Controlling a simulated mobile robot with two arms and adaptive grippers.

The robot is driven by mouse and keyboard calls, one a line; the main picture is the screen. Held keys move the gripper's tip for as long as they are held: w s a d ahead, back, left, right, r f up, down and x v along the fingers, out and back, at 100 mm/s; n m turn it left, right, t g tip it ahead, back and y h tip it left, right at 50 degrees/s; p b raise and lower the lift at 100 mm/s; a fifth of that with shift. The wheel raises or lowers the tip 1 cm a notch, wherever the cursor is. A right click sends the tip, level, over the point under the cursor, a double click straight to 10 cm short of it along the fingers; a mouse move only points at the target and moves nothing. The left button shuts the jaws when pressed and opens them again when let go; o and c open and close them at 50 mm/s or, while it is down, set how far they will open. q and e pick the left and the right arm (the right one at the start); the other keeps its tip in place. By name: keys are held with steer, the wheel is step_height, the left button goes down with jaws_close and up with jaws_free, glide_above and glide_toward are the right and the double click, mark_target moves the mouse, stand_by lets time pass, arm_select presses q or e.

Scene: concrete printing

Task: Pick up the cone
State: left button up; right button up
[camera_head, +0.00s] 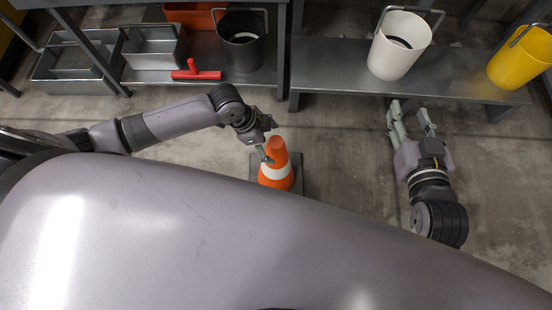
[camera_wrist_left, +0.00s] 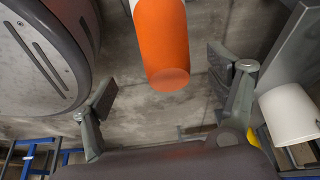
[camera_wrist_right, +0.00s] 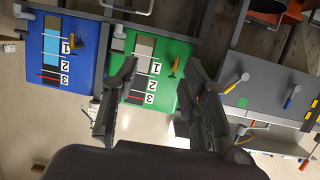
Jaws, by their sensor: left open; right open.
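An orange cone (camera_head: 276,170) with a white band and a dark base stands upright on the concrete floor in the head view. My left gripper (camera_head: 266,150) is at the cone's upper part, on its left side. In the left wrist view the cone's orange top (camera_wrist_left: 163,45) shows between the two spread fingers (camera_wrist_left: 165,92), with gaps to both of them. The left gripper is open. My right gripper (camera_head: 411,115) is open and empty, to the right of the cone and in front of the shelf. The right wrist view (camera_wrist_right: 155,98) shows nothing between its fingers.
A low metal shelf (camera_head: 330,75) runs behind, with a white bucket (camera_head: 392,62) and a yellow bucket (camera_head: 520,62). A black bucket (camera_head: 241,50), grey metal bins (camera_head: 152,50) and a red tool (camera_head: 195,74) are at the left. The floor (camera_head: 345,150) between the cone and my right gripper is clear.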

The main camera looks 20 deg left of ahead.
mark_target(271, 144)
arm_select(q)
steer(key=shift+b+x, duration=0.35)
steer(key=shift+x, duration=0.85)
steer(key=shift+w+f, duration=0.1)
steer(key=shift+f, duration=0.2)
steer(key=shift+w+d+f+b, duration=0.25)
steer(key=shift+d+f+b, duration=0.05)
steer(key=shift+f+b, duration=0.2)
steer(key=shift+w+d+f+b, duration=0.25)
steer(key=shift+f+b, duration=0.25)
steer(key=shift+f, duration=0.05)
steer(key=shift+b+x, duration=0.55)
steer(key=shift+x, duration=0.55)
steer(key=shift+f, duration=0.1)
arm_select(e)
step_height(271, 144, up, 17)
steer(key=s+a+t+y, duration=0.1)
steer(key=s+t+y, duration=0.1)
steer(key=t, duration=0.9)
steer(key=shift+s+a+y, duration=0.3)
steer(key=shift+a+y, duration=0.05)
steer(key=shift+y, duration=0.55)
arm_select(q)
jaws_close()
steer(key=shift+d, duration=0.15)
